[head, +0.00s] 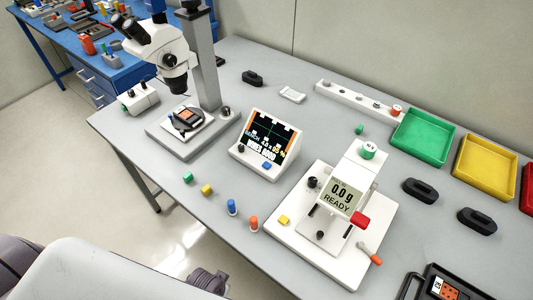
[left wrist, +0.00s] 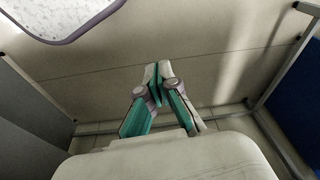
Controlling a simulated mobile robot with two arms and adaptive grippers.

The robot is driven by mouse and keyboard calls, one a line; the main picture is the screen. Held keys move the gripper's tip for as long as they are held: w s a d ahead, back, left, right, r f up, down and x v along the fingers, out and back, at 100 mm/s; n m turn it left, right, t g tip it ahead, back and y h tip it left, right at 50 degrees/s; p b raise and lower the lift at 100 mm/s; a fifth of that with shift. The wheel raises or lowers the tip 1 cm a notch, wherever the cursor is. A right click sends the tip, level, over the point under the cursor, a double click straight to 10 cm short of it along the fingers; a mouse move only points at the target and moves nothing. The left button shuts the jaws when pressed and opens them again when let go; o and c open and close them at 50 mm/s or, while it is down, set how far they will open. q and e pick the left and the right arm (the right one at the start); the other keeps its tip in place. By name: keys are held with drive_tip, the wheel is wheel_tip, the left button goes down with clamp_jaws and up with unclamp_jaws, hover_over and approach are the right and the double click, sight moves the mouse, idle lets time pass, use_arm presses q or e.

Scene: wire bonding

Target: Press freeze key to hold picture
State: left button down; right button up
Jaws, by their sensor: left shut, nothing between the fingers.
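A small white monitor unit (head: 236,152) stands on the bench right of the microscope in the head view. Its dark screen (head: 271,138) shows a picture with white and orange text. A blue key (head: 267,166) and a dark knob (head: 241,149) sit on its front below the screen. I see no readable label on the blue key, so I cannot tell for sure that it is the freeze key. My left gripper (left wrist: 158,72) is shut and empty in the left wrist view, away from the monitor, with floor and wall behind it. My right gripper is in neither view.
A microscope (head: 160,50) stands left of the monitor. Small coloured pieces, including a blue one (head: 232,207), lie along the front edge. Green (head: 422,150) and yellow (head: 487,180) trays lie at the back right.

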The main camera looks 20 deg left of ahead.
use_arm(q)
drive_tip(key=w+d+r+n+t+h+p, duration=0.1)
drive_tip(key=w+r+n+p, duration=0.2)
drive_tip(key=r, duration=0.8)
drive_tip(key=w+d+r+p, duration=0.1)
drive_tip(key=w+r+p, duration=0.35)
drive_tip(key=r, duration=0.55)
drive_tip(key=w+d+r+n+t+h+p, duration=0.1)
drive_tip(key=w+r+n+p, duration=0.3)
drive_tip(key=r, duration=0.7)
drive_tip(key=w+r+n+t+h+p, duration=0.1)
drive_tip(key=w+n+h, duration=0.3)
drive_tip(key=w+n, duration=0.9)
drive_tip(key=w+r+t, duration=0.1)
drive_tip(key=w, duration=0.8)
drive_tip(key=shift+r, duration=0.4)
drive_tip(key=shift+f, duration=0.15)
